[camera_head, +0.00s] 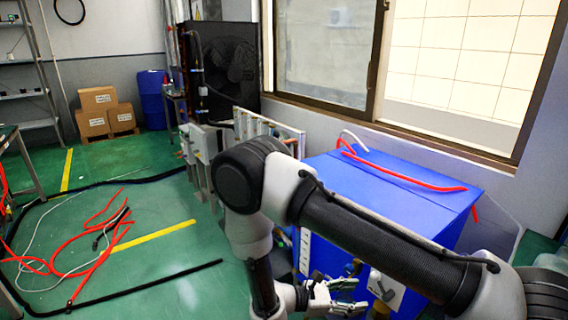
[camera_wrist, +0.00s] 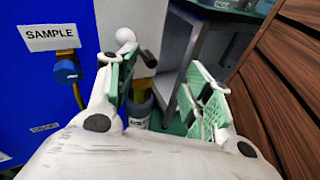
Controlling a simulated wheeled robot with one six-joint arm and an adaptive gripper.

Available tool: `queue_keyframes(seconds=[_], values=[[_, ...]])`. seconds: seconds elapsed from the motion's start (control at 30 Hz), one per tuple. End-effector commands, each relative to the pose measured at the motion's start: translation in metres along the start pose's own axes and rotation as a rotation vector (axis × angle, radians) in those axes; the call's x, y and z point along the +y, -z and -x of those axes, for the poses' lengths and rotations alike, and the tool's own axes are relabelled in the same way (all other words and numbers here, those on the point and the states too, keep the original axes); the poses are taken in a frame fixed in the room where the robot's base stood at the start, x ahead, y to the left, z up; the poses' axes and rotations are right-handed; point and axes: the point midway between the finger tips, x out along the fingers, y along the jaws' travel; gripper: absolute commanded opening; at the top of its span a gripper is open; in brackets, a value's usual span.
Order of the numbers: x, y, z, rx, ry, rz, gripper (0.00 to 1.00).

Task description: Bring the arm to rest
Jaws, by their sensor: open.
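My arm reaches in from the lower right in the head view, bent at its elbow and hanging down in front of a blue cabinet (camera_head: 390,195). My gripper (camera_head: 335,297) is low beside the cabinet's front face. In the wrist view my gripper (camera_wrist: 165,95) has its two green-padded fingers spread wide apart with nothing held between them. The blue cabinet (camera_wrist: 40,95) with a white SAMPLE label (camera_wrist: 52,37) and a blue-handled valve (camera_wrist: 67,72) is just left of the fingers. The fingers appear clear of it.
Red hoses (camera_head: 75,260) and black cable lie on the green floor at left. Cardboard boxes (camera_head: 105,112) and a blue drum (camera_head: 152,100) stand at the back. In the wrist view, a brown slatted surface (camera_wrist: 285,80) is close on the right, and a bottle (camera_wrist: 139,110) stands beyond the fingers.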

Motion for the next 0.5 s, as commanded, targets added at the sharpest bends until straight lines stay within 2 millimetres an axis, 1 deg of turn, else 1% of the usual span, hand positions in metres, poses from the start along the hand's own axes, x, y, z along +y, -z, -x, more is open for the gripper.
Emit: queue_keyframes(seconds=[0.03, 0.17, 0.2, 0.27, 0.3, 0.5], values=[[0.001, -0.017, 0.002, 0.035, 0.058, -0.024, 0.51], [-0.002, -0.062, 0.003, 0.139, 0.231, -0.095, 0.51], [-0.003, -0.077, 0.003, 0.179, 0.287, -0.124, 0.51], [-0.005, -0.101, 0.002, 0.243, 0.374, -0.173, 0.51], [-0.006, -0.117, 0.002, 0.287, 0.429, -0.208, 0.51], [-0.014, -0.190, -0.003, 0.512, 0.674, -0.409, 0.51]])
